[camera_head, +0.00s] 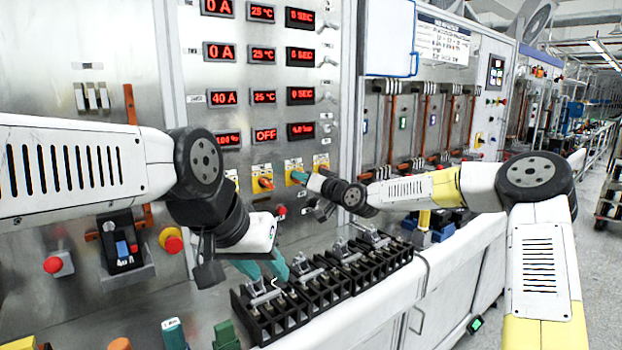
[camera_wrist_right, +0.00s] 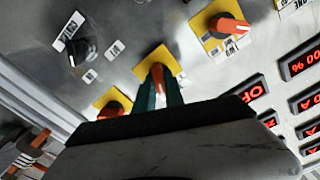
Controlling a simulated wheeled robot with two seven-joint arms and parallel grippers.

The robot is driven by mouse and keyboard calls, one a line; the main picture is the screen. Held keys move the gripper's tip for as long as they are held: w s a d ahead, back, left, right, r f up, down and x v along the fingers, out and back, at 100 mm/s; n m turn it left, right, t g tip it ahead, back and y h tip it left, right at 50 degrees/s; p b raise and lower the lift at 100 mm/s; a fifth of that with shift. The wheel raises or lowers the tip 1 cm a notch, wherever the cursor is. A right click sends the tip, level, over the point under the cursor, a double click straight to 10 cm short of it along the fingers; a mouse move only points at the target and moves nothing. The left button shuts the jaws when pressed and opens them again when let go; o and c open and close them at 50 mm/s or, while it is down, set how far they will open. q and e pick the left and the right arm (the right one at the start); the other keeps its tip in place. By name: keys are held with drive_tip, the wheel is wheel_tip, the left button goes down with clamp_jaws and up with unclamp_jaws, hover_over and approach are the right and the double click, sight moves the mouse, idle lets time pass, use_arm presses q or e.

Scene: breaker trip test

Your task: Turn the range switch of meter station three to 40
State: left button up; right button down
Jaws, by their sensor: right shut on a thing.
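Several orange-handled rotary switches on yellow plates sit in a row below the red displays. One switch (camera_head: 264,183) shows clear in the head view. My right gripper (camera_head: 299,178) is at the plate to its right. In the right wrist view, my right gripper's dark green fingers (camera_wrist_right: 158,90) are shut around the orange handle of the middle switch (camera_wrist_right: 157,73). Its scale is hidden. A neighbouring switch (camera_wrist_right: 228,27) and another (camera_wrist_right: 110,110) are free. I cannot read which station each belongs to. My left gripper (camera_head: 264,268) has its teal fingers apart, empty, near the black terminal blocks.
A row of black terminal blocks (camera_head: 275,318) stands on the ledge below my arms. Red push buttons (camera_head: 53,265) stick out at left. A black selector (camera_wrist_right: 80,50) sits nearby.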

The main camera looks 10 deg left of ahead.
drive_tip(key=shift+d+m, duration=0.1)
drive_tip(key=shift+m, duration=1.6)
drive_tip(key=shift+f, duration=0.1)
drive_tip(key=c, duration=1.4)
unclamp_jaws()
drive_tip(key=shift+c, duration=0.2)
drive_tip(key=v, duration=0.7)
drive_tip(key=shift+s+d, duration=0.25)
drive_tip(key=shift+d, duration=0.05)
